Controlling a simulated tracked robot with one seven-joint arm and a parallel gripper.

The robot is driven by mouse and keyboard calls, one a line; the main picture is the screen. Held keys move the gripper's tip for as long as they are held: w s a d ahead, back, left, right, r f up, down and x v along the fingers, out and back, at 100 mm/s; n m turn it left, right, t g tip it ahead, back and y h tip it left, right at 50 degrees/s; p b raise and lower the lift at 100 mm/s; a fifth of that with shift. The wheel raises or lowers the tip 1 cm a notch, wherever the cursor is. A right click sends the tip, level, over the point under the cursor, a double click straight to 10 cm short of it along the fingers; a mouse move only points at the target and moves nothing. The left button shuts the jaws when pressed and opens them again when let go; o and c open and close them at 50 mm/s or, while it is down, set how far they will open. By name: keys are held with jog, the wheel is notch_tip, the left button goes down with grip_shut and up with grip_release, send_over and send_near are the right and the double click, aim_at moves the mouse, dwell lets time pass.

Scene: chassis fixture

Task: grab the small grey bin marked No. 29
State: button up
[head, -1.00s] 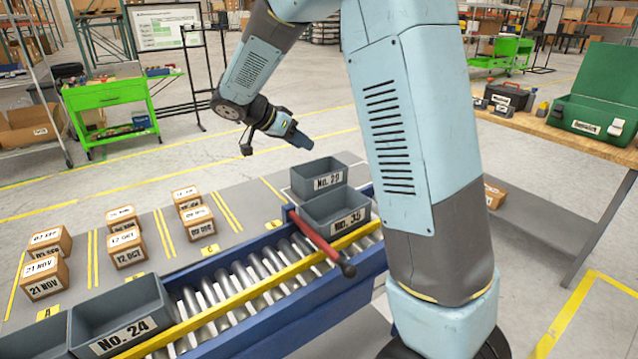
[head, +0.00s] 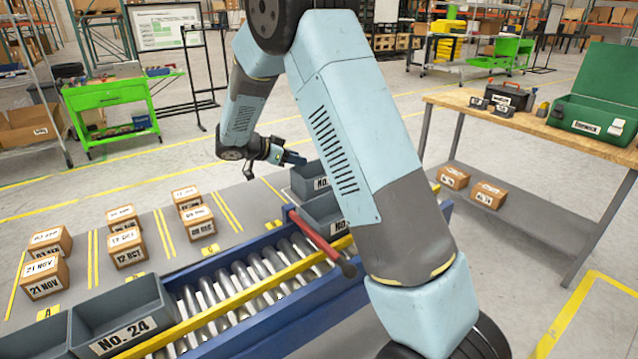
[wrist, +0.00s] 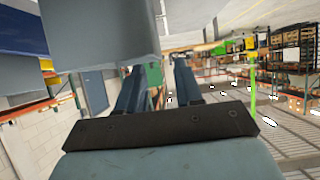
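The small grey bin No. 29 (head: 299,183) stands at the far end of the conveyor, just behind the bin No. 35 (head: 316,212). My arm covers the right part of both bins, and only "No." and part of a digit show on the No. 29 label. My gripper (head: 296,158) is at the far left rim of bin No. 29, pointing right. In the wrist view my gripper (wrist: 158,82) has its two fingers apart with a gap between them. A grey bin wall (wrist: 95,35) fills the upper left there, close to the left finger; I cannot tell whether they touch.
A red bar (head: 322,238) lies across the blue roller conveyor (head: 262,275) in front of the bins. Bin No. 24 (head: 85,318) is at the near left. Several cardboard boxes (head: 127,248) stand on the grey mat to the left. A workbench (head: 545,125) is at right.

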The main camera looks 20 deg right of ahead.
aim_at(311, 162)
jog(key=shift+x, duration=3.2)
jog(key=shift+s, duration=0.1)
grip_shut()
